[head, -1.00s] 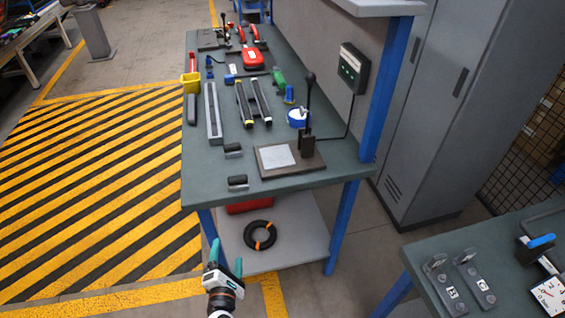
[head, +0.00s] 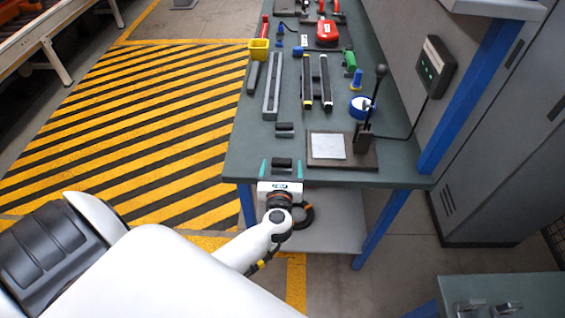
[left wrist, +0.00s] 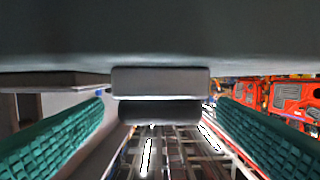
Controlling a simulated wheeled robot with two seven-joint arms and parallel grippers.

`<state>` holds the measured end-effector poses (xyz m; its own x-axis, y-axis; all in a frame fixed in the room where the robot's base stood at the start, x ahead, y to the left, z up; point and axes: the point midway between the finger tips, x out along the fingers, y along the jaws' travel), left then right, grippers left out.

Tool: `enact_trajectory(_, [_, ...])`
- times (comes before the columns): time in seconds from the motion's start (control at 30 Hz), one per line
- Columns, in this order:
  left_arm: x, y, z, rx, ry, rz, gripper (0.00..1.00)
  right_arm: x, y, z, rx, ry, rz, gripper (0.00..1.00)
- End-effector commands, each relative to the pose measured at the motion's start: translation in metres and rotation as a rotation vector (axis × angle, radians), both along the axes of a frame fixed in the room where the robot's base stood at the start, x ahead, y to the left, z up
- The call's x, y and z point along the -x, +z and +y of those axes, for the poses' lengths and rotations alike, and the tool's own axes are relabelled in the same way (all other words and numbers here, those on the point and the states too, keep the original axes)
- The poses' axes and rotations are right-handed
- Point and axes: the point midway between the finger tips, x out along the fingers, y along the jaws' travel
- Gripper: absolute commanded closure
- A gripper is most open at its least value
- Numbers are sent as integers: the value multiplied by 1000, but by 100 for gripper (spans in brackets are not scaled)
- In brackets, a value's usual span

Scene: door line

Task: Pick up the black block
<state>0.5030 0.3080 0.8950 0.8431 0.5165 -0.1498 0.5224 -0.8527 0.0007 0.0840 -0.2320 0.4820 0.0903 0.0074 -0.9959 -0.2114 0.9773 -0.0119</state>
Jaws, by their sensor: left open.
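A small block (head: 283,162) with a black top lies near the front edge of the workbench. In the left wrist view it shows a grey lower part (left wrist: 160,80) against the bench top and a dark rounded part (left wrist: 160,110). My left gripper (head: 282,169) is open at the bench's front edge. Its teal fingers stand to the left and right of this block, with gaps on both sides in the left wrist view. A second, similar dark block (head: 285,130) lies farther back on the bench. My right gripper is not in view.
The workbench (head: 245,150) also holds a dark plate with a lever (head: 365,150) right of the gripper, a blue-and-white tape roll (head: 361,107) and long bars (head: 273,88). A blue post (head: 470,95) stands at right. A striped floor area (head: 130,125) lies left.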

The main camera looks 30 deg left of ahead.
Motion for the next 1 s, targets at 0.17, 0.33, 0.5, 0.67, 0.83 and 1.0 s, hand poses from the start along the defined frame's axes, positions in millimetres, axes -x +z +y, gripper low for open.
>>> enact_trajectory(0.17, [-23, -2, 15, -5, 0, 0, 19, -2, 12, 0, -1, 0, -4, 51])
enact_trajectory(0.33, [-37, -7, 23, -1, 1, 0, 19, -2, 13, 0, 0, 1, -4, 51])
enact_trajectory(0.5, [-37, -8, 23, -1, 1, 1, 19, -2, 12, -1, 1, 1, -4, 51])
enact_trajectory(0.67, [-37, -8, 23, -1, 1, 1, 34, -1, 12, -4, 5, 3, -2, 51])
enact_trajectory(0.83, [-37, -8, 23, -1, 1, 1, 62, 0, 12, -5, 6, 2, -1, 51])
enact_trajectory(1.0, [-37, -7, 23, -2, 1, -1, 77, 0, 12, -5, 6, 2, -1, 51])
